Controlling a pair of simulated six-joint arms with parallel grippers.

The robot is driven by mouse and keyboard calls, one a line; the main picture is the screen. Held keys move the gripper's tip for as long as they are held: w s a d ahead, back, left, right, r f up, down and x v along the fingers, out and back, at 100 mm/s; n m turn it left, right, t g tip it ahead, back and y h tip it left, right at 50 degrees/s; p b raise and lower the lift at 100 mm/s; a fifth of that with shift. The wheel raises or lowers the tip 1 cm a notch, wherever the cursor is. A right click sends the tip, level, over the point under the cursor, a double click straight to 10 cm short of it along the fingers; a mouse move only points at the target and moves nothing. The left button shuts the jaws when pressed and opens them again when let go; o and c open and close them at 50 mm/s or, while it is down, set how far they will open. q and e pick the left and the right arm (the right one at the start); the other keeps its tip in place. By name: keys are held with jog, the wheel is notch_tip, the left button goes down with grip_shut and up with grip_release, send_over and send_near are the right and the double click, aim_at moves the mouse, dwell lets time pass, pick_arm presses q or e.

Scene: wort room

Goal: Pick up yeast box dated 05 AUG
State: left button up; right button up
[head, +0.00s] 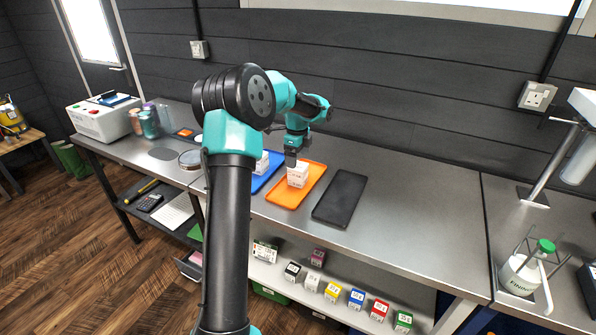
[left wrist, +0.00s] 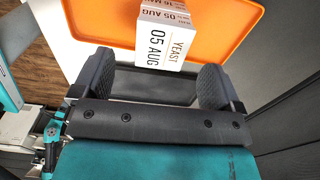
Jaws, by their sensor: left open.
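The yeast box dated 05 AUG (left wrist: 162,36) is white with black print and stands on the orange tray (left wrist: 88,22). In the head view the white box (head: 298,174) is on the orange tray (head: 286,198), just below my left gripper (head: 291,159). In the left wrist view my left gripper (left wrist: 158,85) is open, with one dark finger on each side of the box's near end. Whether the fingers touch the box cannot be told. My right gripper is not in view.
A blue tray (head: 260,185) with another white box (head: 262,162), partly hidden by my arm, lies to the left. An empty black tray (head: 340,198) lies to the right. Several small coloured boxes stand on the shelf below. The bench right of the black tray is clear.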

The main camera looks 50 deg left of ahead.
aim_at(298, 166)
pick_arm(q)
jog(key=shift+w+f, duration=0.15)
jog(key=shift+f, duration=2.45)
jog(key=shift+c, duration=0.3)
jog(key=c, duration=1)
jog(key=shift+o, duration=0.2)
jog(key=shift+r, duration=0.1)
jog(key=shift+r, duration=1.7)
jog(key=s+d+r, duration=0.1)
jog(key=s+d, duration=0.9)
jog(key=d, duration=0.2)
jog(key=shift+s+r, duration=0.2)
jog(key=shift+s, duration=0.1)
